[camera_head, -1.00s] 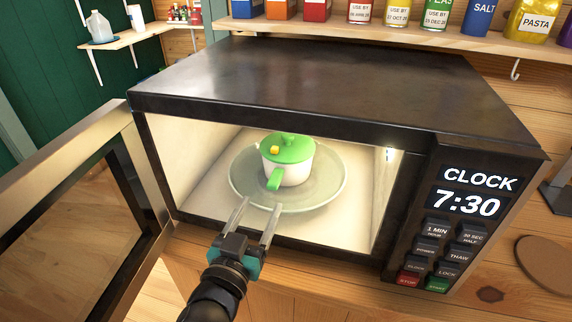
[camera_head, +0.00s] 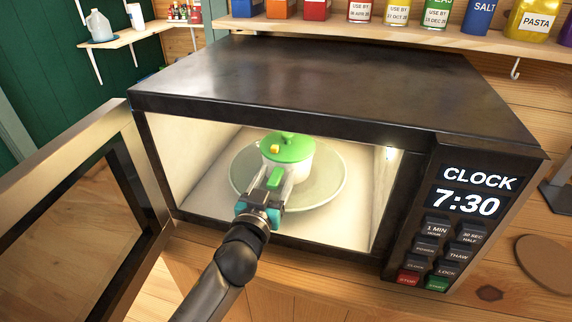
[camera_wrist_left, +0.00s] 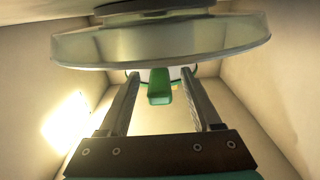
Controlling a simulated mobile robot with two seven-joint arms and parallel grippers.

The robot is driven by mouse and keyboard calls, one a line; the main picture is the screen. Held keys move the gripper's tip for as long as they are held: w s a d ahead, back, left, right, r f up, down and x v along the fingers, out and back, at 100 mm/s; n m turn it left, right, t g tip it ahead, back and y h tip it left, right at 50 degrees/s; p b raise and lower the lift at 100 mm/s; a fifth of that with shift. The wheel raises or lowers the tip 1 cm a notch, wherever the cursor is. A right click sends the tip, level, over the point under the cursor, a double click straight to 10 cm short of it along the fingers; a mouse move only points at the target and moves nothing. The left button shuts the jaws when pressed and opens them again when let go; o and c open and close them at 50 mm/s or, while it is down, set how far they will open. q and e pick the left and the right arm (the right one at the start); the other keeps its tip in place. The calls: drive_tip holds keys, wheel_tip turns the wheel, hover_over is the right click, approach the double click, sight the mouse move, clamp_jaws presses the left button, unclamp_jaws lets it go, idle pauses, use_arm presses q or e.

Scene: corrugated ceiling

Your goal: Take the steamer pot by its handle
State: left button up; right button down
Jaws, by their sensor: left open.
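The steamer pot (camera_head: 301,168) is white with a green lid (camera_head: 290,147) and a green handle (camera_head: 275,179) that points toward me. It stands on the round plate (camera_head: 328,188) inside the lit microwave. My left gripper (camera_head: 280,182) is open, with its fingers reaching into the microwave on either side of the handle. In the left wrist view the handle (camera_wrist_left: 159,88) shows between the two fingers, near their tips, with a gap on each side. The rest of the pot is mostly hidden there. My right gripper is not in view.
The microwave (camera_head: 320,85) surrounds the pot with its roof, floor and side walls. Its door (camera_head: 75,215) stands open at the left. The control panel (camera_head: 465,225) is at the right. A shelf with several containers (camera_head: 400,30) hangs above.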

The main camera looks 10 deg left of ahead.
use_arm(q)
drive_tip(key=shift+w, duration=0.25)
clamp_jaws()
idle(0.4)
drive_tip(key=shift+r, duration=0.1)
